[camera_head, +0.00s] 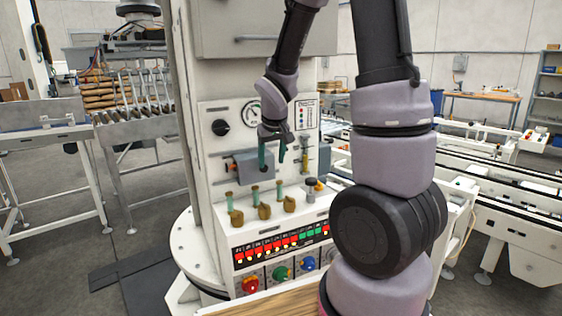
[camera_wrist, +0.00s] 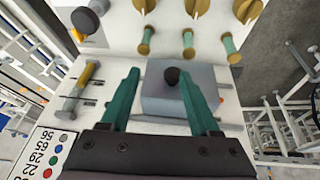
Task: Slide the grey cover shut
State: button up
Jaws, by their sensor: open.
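The grey cover (camera_head: 243,170) is a small box-like piece on the white column panel, partly hidden by my gripper in the head view. In the wrist view the grey cover (camera_wrist: 180,103) has a dark round knob (camera_wrist: 172,76) on it. My gripper (camera_head: 272,163) is open, with two teal fingers in front of the panel. In the wrist view my gripper (camera_wrist: 159,74) has its fingertips on either side of the knob, which sits closer to the right finger. I cannot tell whether either finger touches it.
A yellow-handled slider (camera_wrist: 83,80) is beside the cover on the panel. Several green-stemmed brass valves (camera_head: 264,211) stand on the ledge below. A black knob (camera_head: 221,127) and a round gauge (camera_head: 252,113) are above. A red-and-green button row (camera_head: 280,243) is lower down.

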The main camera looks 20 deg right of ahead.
jog(key=v, duration=1)
jog(key=shift+s+d+r, duration=0.15)
jog(key=shift+s, duration=0.15)
dwell(0.4)
dwell(0.4)
jog(key=v, duration=1.1)
jog(key=shift+d, duration=0.1)
